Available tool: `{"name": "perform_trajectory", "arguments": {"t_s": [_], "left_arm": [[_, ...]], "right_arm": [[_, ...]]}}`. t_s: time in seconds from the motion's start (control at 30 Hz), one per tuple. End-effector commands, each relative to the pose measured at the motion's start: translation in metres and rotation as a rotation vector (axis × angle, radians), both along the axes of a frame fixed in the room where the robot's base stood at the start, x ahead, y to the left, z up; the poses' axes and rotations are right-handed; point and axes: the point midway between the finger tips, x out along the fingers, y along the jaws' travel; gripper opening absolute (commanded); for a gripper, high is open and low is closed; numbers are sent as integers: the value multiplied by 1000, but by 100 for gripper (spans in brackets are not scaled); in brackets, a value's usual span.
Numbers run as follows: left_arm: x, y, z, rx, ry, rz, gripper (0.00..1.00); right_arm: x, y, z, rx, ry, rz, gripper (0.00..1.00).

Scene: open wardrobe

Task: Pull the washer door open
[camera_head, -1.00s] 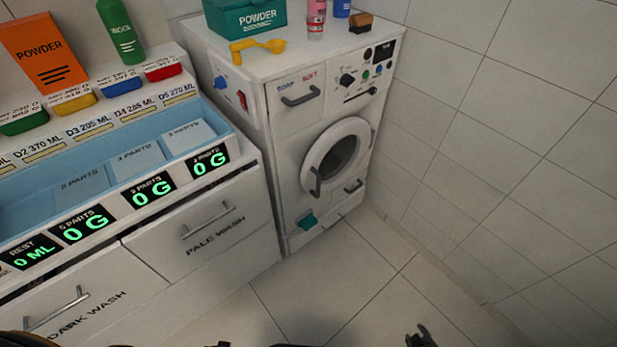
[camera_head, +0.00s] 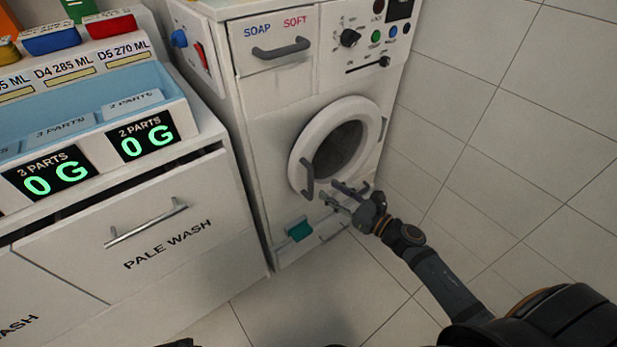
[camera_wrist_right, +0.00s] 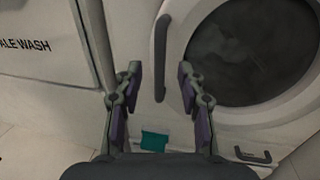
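The white washer (camera_head: 262,130) has a round door (camera_head: 298,160) with a dark window, and the door looks shut. A grey vertical handle (camera_head: 308,180) is on the door's left side. My right gripper (camera_head: 341,197) is open and empty, just right of and below the handle in the head view. In the right wrist view the handle (camera_wrist_right: 161,58) lies between and ahead of the spread fingertips (camera_wrist_right: 159,68). The fingers are not closed on it; the remaining gap is hard to judge. My left gripper is not clearly seen.
A soap drawer (camera_head: 277,52) and a control panel (camera_head: 370,40) are above the door. A teal flap (camera_head: 299,230) is low on the front. A cabinet with a pale wash drawer (camera_head: 100,240) stands left. A tiled wall (camera_head: 510,130) bounds the right; floor in front is clear.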

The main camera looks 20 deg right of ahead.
Motion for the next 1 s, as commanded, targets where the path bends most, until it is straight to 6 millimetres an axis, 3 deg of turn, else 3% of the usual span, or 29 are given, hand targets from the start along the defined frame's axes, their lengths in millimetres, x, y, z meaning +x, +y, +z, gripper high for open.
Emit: {"name": "perform_trajectory", "arguments": {"t_s": [0.33, 0.5, 0.77, 1.0], "left_arm": [[-10, 10, -34, 16, -8, 4, 40], [-12, 11, -39, 18, -8, 4, 40], [-11, 11, -39, 18, -8, 4, 40], [-11, 11, -39, 18, -8, 4, 40]], "right_arm": [[61, 36, 2, 7, 2, -3, 39], [72, 43, 0, 4, 3, -1, 39], [73, 44, -1, 4, 3, -1, 39], [73, 44, 0, 4, 3, -1, 8]]}}
